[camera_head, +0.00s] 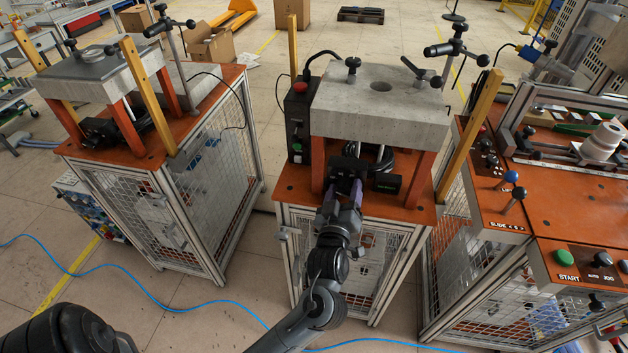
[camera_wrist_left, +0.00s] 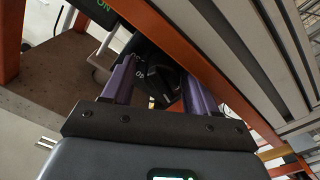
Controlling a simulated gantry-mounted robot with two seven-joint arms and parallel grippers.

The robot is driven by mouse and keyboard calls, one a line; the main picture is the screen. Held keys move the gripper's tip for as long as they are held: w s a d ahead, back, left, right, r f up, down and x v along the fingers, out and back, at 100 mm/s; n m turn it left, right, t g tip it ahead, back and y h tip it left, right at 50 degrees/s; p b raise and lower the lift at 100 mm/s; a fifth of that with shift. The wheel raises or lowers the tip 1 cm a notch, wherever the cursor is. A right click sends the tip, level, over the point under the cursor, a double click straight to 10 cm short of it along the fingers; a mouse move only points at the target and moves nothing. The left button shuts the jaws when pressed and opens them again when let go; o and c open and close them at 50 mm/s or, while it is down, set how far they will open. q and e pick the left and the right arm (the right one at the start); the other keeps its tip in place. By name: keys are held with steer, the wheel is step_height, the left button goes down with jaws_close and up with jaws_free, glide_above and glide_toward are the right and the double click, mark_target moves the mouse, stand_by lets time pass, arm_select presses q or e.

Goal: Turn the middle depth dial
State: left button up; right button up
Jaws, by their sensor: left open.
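The middle heater station has a concrete-grey top block (camera_head: 385,100) on orange legs, with a black unit (camera_head: 349,166) under it. My left gripper (camera_head: 345,192) reaches in from the front and points at this black unit. In the left wrist view a black dial (camera_wrist_left: 160,74) with pale markings lies between the two purple fingers of my left gripper (camera_wrist_left: 158,84). The fingers are apart, one on each side of the dial. I cannot tell whether they touch it. In the head view the gripper hides the dial. My right gripper is not in view.
A control box (camera_head: 299,125) with a red button stands left of the block. Orange legs (camera_head: 419,178) flank the black unit closely. A similar station (camera_head: 95,80) stands to the left, and a panel with levers (camera_head: 515,195) to the right. A blue hose (camera_head: 150,302) lies on the floor.

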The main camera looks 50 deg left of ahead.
arm_select(q)
steer(key=shift+a+f, duration=0.15)
steer(key=shift+f, duration=0.15)
